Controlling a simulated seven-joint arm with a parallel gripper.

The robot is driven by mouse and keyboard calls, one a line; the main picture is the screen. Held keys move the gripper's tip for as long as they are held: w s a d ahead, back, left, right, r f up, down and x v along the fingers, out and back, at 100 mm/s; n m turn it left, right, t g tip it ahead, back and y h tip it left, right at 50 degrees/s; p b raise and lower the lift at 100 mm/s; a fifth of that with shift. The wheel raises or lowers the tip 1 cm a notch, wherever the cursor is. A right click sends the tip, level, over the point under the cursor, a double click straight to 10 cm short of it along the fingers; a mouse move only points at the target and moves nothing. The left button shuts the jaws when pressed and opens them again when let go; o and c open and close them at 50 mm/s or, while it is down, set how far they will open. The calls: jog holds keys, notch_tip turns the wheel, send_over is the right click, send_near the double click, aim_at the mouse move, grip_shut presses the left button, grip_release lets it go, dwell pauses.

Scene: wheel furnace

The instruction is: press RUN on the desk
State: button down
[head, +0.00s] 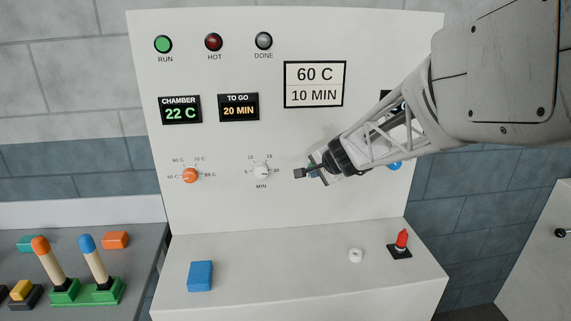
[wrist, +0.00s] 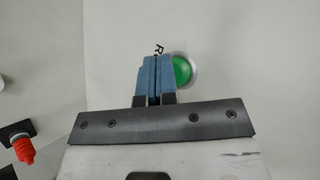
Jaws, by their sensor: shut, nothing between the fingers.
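A round green button (wrist: 183,70) in a grey ring is on the pale surface in the wrist view. Part of a label starting with R shows beside it; the rest is hidden by my fingers. My gripper (wrist: 157,60) is shut and empty, its blue fingers overlapping the button's left edge in the picture. I cannot tell whether they touch it. In the head view my gripper (head: 313,170) is in front of the right half of the white desk's upright panel (head: 225,135), and the button cannot be made out clearly there. The RUN lamp (head: 163,44) is green.
An orange knob (head: 190,175) and a white minute knob (head: 261,170) are left of my gripper. A card (head: 315,84) reads 60 C, 10 MIN. On the ledge are a blue block (head: 200,276), a white knob (head: 356,255) and a red switch (head: 402,240).

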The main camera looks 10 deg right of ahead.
jog(key=shift+s, duration=0.6)
jog(key=shift+s, duration=0.15)
jog(key=shift+s, duration=2.85)
jog(key=s+n+g+h, duration=0.4)
jog(key=s+n, duration=0.6)
jog(key=s, duration=2.2)
jog(key=shift+s+r+n+g, duration=0.15)
jog(key=shift+s+n+g, duration=0.25)
jog(key=shift+g, duration=0.8)
